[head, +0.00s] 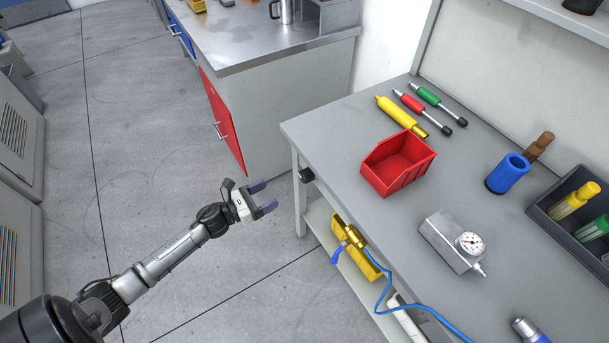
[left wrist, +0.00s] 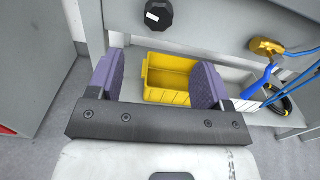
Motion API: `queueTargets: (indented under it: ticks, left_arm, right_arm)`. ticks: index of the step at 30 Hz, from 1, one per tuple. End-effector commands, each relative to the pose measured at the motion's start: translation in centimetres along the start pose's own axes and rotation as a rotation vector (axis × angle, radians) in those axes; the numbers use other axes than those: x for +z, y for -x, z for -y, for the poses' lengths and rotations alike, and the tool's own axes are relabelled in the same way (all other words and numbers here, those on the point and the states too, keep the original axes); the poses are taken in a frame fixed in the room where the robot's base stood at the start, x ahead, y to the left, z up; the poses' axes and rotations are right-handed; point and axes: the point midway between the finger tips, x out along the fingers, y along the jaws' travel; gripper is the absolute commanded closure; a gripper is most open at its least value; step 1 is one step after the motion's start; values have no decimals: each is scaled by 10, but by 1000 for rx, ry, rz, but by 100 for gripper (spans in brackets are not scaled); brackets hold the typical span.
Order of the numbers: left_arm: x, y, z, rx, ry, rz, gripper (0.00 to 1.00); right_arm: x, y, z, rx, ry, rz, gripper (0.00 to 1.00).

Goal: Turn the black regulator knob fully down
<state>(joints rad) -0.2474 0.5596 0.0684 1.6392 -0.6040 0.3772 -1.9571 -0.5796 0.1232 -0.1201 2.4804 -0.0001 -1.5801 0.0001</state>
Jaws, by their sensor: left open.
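The black regulator knob (head: 306,175) sits on the front edge of the grey workbench, near its left corner. It also shows in the left wrist view (left wrist: 159,14), at the top, above and beyond my fingers. My left gripper (head: 264,197) is open and empty, in front of the bench and a little to the left of the knob, apart from it. Its two purple finger pads (left wrist: 158,82) frame a yellow bin on the lower shelf in the wrist view. My right gripper is not in view.
The workbench (head: 350,225) holds a red bin (head: 398,163), a gauge box (head: 452,241), a blue cup (head: 507,174) and several tools. Below it, a yellow bin (left wrist: 167,79) and a blue hose (head: 384,293) are on the shelf. Open floor (head: 130,160) lies left of the bench.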

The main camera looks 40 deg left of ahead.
Motion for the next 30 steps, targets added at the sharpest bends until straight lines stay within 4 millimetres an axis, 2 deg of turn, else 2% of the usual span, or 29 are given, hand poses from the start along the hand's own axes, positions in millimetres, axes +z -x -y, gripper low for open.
queueTargets:
  ticks: [5, 15, 21, 30]
  left_arm:
    - [0, -16, 0, -1, -21, 3, 27]
    - [0, -78, -1, 2, -19, 2, 27]
    - [0, -109, -1, 2, -18, 1, 27]
    - [0, -134, -1, 2, -17, 1, 27]
  right_arm:
    - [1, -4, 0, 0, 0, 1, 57]
    - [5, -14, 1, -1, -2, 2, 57]
    - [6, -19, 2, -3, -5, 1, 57]
    - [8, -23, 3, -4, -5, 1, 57]
